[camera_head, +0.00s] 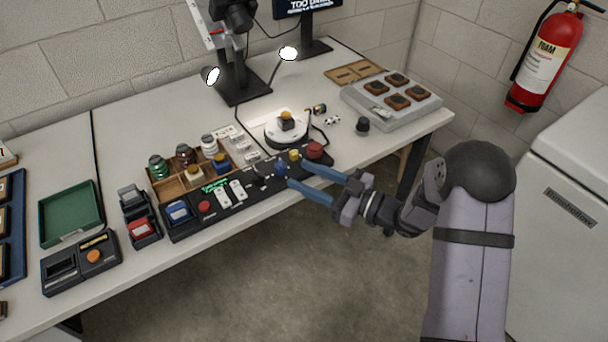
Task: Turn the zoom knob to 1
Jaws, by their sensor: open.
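A long black control panel (185,230) runs along the front edge of the table. It carries a blue-topped part, a red button (204,206), white switches (230,194), a green readout (215,185), small dark controls (262,169), a yellow control (294,154) and a large red button (315,150). The labels are too small to read, so I cannot tell which control is the zoom knob or its setting. My gripper (295,172) is open over the panel's right part, its two blue fingers reaching left and apart. It partly hides the panel there.
A round white stage (286,132) stands behind the panel, under a camera stand (240,85) with lamps. A wooden tray (168,192) of jars is behind-left. A grey tray (420,113) and dark knob-like object (362,125) are at right. A green box (70,215) is left.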

